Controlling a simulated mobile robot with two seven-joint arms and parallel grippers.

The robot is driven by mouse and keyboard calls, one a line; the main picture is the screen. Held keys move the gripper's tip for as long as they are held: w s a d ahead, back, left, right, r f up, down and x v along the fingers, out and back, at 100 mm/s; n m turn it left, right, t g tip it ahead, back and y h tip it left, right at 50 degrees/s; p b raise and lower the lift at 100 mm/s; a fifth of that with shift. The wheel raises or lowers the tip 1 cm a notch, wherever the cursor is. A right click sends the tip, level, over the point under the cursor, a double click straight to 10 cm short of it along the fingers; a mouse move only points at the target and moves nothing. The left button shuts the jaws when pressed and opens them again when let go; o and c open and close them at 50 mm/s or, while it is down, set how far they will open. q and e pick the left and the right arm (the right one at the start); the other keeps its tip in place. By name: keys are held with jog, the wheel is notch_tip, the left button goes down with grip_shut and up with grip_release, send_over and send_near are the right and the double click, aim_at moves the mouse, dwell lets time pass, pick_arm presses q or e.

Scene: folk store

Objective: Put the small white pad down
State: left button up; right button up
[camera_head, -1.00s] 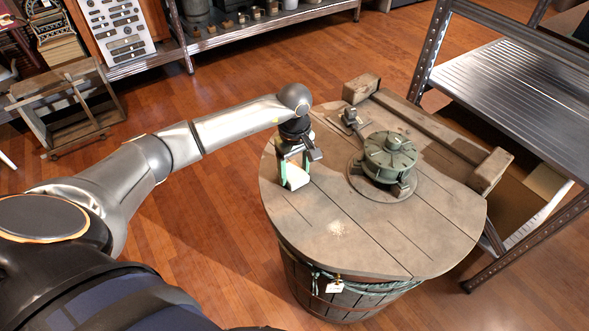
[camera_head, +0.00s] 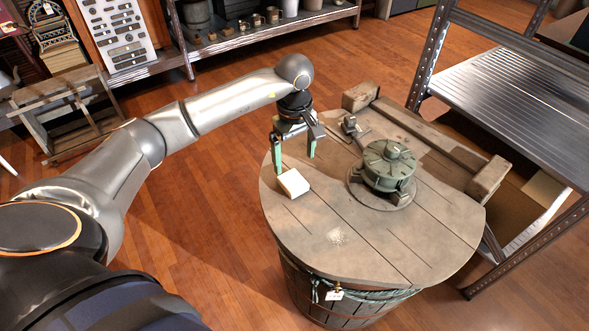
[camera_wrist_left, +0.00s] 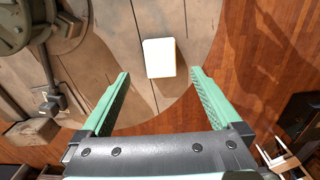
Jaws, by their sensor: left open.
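The small white pad (camera_head: 293,183) lies flat on the round wooden tabletop (camera_head: 290,225), near its left edge. My left gripper (camera_head: 295,164) is open above and just behind the pad, with its green fingers spread and nothing between them. In the left wrist view the pad (camera_wrist_left: 159,57) lies beyond the fingertips, apart from both, and the open gripper (camera_wrist_left: 160,75) frames it. My right gripper is not in view.
A green round mechanism (camera_head: 388,165) stands on a disc right of the pad. Wooden beams (camera_head: 425,132) run along the tabletop's back edge. A metal shelf (camera_head: 510,95) stands at right. The tabletop's front part is clear.

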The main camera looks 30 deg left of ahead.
pick_arm(q)
notch_tip(320, 180, up, 4)
jog(key=shift+r, duration=0.1)
dwell(0.6)
